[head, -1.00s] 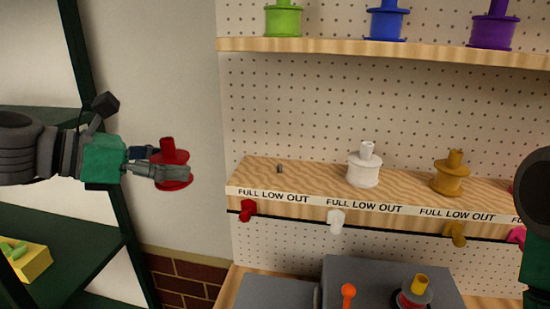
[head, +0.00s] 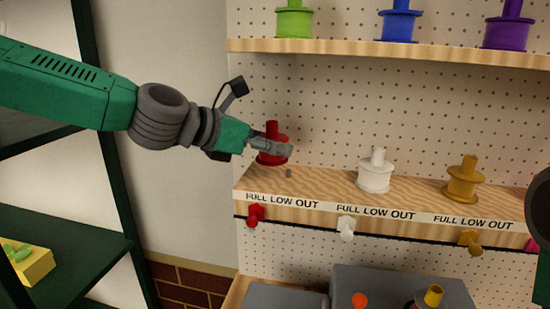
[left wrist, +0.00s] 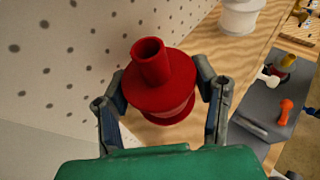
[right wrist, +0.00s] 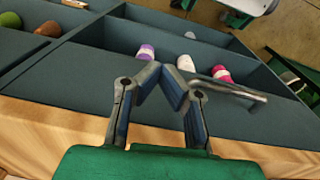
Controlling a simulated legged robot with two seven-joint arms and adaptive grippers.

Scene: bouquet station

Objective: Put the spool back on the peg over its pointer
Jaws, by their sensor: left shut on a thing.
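The red spool (head: 271,130) is upright in my left gripper (head: 283,149), whose fingers are shut on its sides. It is at the left end of the lower shelf, above the red pointer (head: 255,213). A short bare peg (head: 289,173) stands on the shelf just below and right of the spool. Whether the spool's base touches the shelf is unclear. In the left wrist view the red spool (left wrist: 165,78) sits between both fingers, its hollow neck facing the camera. My right gripper (right wrist: 162,72) looks shut and empty, over dark compartments.
A white spool (head: 376,174) and a mustard spool (head: 464,182) stand to the right on the lower shelf (head: 325,190). The upper shelf (head: 400,51) holds green, blue and purple spools. A pegboard wall is behind. Grey boxes (head: 400,285) stand below.

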